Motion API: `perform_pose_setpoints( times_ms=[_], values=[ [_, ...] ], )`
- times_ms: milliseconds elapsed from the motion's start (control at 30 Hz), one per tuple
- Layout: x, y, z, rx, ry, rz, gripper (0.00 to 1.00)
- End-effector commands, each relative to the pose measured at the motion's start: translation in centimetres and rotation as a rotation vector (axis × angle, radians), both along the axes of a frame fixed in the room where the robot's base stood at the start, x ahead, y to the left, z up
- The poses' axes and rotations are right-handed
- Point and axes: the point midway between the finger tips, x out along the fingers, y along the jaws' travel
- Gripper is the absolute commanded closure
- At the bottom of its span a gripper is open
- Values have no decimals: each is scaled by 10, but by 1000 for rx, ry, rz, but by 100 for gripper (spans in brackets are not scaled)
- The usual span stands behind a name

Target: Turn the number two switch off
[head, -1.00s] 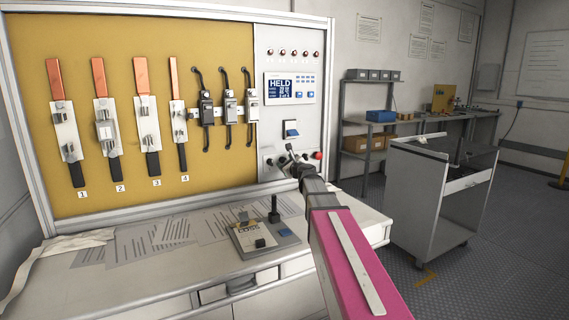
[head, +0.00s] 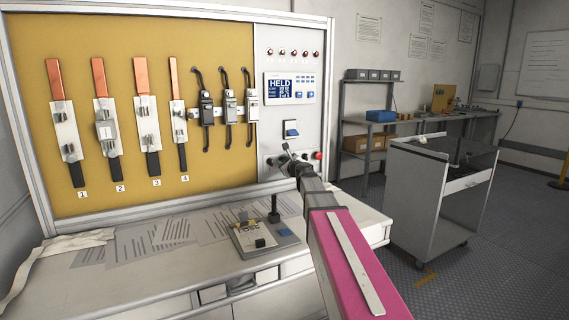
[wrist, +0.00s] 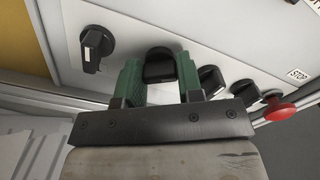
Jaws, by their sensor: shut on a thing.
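A row of black rotary switches runs along the lower part of the grey control panel. In the wrist view, my gripper (wrist: 160,75) has its green fingers on both sides of the second switch from the left (wrist: 160,64) and is shut on it. The leftmost switch (wrist: 97,45), with a white mark, is left of the fingers. Another switch (wrist: 211,80) is just right of them. In the head view, my gripper (head: 287,157) is at the panel's lower edge. No switch numbers are legible.
A red stop button (wrist: 279,108) is right of the switches. The panel display (head: 281,87) reads HELD. A control box (head: 262,240) and papers lie on the bench. A grey cart (head: 425,195) stands at right.

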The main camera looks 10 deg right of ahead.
Motion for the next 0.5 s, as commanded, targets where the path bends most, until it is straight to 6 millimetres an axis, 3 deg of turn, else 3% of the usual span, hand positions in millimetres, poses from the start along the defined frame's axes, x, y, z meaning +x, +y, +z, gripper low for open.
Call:
perform_pose_setpoints(
  times_ms=[500],
  values=[
    [0, 0, 0, -383, -125, 1, 90]
  ],
)
